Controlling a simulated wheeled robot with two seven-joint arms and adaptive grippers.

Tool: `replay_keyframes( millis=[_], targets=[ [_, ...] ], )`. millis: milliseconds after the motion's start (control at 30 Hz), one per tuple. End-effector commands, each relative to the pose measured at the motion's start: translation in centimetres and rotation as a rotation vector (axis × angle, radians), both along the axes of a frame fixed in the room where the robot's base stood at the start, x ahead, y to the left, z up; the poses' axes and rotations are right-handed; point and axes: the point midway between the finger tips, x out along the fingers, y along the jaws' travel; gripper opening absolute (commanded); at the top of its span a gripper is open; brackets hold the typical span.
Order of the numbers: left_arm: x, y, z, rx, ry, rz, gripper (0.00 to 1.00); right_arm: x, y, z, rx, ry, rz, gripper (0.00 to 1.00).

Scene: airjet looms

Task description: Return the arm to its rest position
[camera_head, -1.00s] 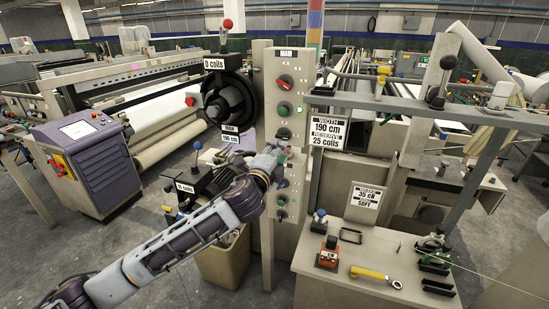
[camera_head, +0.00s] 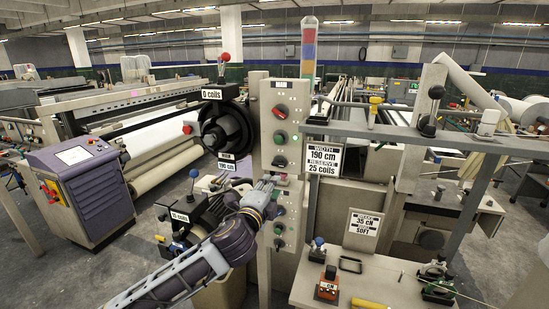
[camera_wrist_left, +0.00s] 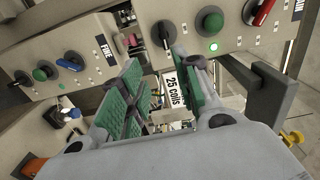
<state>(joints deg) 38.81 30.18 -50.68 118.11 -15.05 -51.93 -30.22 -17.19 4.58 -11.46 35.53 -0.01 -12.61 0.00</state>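My left arm comes in from the lower left of the head view. Its gripper (camera_head: 270,184) is in front of the tall beige control panel (camera_head: 266,150), beside the panel's lower knobs. In the left wrist view, the gripper's two green-padded fingers (camera_wrist_left: 164,98) are apart with nothing held between them. Beyond them a "25 coils" sign (camera_wrist_left: 174,88) shows in the gap. Whether a finger touches the panel I cannot tell. My right gripper is not in view.
A red knob (camera_head: 279,111) and other knobs sit on the panel above the gripper. A black coil wheel (camera_head: 228,127) is at its left. A work table (camera_head: 390,283) with tools stands at the lower right. Grey floor is open at the lower left.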

Motion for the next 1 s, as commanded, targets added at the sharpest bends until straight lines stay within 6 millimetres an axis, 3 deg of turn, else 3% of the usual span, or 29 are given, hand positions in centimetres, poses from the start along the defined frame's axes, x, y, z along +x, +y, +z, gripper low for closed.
replay_keyframes(
  millis=[467,1000],
  targets=[
    [-3.1,2.2,-6.3,-0.249,0.255,0.100,0.32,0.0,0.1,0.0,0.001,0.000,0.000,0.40],
    [-8.1,6.6,-14.6,-0.532,0.571,0.292,0.32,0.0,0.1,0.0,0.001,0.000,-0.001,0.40]
  ],
)
